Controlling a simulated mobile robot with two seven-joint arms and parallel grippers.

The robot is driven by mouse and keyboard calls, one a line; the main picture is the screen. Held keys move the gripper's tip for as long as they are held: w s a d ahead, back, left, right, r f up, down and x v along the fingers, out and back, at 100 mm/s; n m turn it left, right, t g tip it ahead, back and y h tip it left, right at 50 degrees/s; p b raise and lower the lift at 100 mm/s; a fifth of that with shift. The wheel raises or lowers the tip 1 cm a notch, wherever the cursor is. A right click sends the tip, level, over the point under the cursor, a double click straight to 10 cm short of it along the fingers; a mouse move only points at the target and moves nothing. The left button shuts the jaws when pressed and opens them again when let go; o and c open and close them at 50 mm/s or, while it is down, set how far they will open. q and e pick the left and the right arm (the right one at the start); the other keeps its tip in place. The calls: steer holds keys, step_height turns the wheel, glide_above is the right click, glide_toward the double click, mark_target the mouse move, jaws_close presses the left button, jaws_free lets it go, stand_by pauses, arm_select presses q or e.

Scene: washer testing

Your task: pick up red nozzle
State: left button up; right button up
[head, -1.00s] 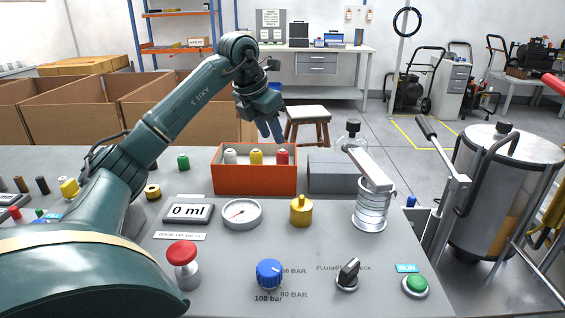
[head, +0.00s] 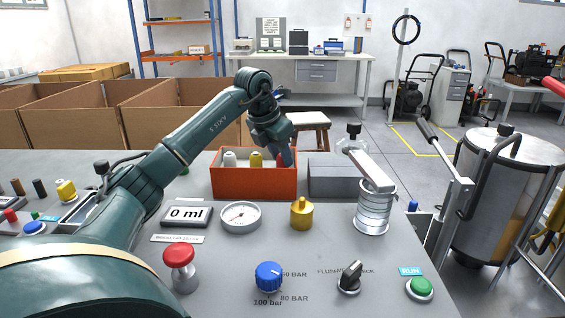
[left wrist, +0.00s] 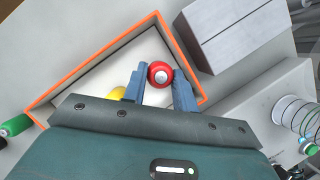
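The red nozzle (left wrist: 160,74) stands in the orange-rimmed box, seen from above in the left wrist view. My left gripper (left wrist: 158,82) is open, with one blue finger on each side of the red nozzle; I cannot tell whether either touches it. In the head view my left gripper (head: 286,158) reaches down into the right end of the orange box (head: 254,183) and hides most of the red nozzle. My right gripper is not in view.
A grey block (head: 334,179) stands close to the right of the box. A gauge (head: 240,217), a brass fitting (head: 302,213) and a glass cylinder with a lever (head: 372,207) stand in front on the panel. Cardboard boxes (head: 168,112) are behind the table.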

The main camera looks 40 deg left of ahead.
arm_select(q)
steer(key=c, duration=0.4)
